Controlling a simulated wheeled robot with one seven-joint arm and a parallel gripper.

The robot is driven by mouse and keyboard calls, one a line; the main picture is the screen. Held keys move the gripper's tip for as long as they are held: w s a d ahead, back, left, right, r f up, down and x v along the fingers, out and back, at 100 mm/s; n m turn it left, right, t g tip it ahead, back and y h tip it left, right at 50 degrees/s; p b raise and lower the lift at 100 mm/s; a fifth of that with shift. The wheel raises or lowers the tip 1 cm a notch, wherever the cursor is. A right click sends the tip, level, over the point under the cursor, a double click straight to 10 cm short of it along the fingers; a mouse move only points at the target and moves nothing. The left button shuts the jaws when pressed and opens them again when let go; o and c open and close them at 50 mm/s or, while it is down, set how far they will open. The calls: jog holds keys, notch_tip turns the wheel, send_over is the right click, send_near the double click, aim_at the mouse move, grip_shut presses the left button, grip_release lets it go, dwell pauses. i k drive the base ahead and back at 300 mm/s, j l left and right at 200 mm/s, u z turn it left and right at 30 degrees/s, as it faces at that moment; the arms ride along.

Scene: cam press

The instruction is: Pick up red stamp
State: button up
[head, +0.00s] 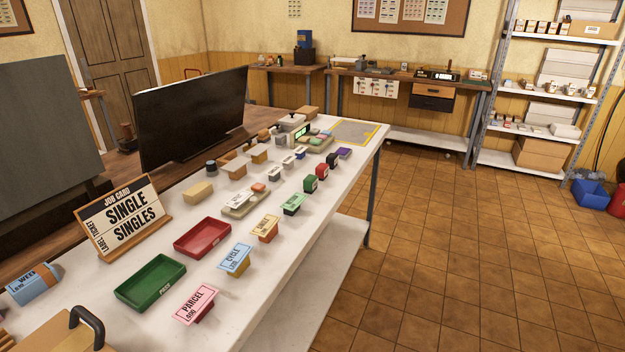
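A small red stamp (322,171) stands upright on the white table, right of the middle and near its right long edge. It is in a row between a green stamp (310,184) in front and a dark stamp (332,160) behind. The three stand close together; I cannot tell whether they touch. My gripper is not in view.
A red tray (203,250) and a green tray (150,300) lie on the white table (262,305). Labelled blocks, including a pink one (195,303), line its near right side. A job card stand (125,218) and a dark monitor (190,118) stand left. Tiled floor (440,260) right is clear.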

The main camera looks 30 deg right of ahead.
aim_at(322, 170)
jog(key=i+l+u, duration=0.25)
jog(key=l, duration=0.4)
jog(key=i+l+u, duration=0.1)
jog(key=i+l, duration=0.2)
jog(key=i+l+u, duration=0.1)
jog(key=l, duration=0.3)
jog(key=i+l+u, duration=0.15)
jog(key=l, duration=0.2)
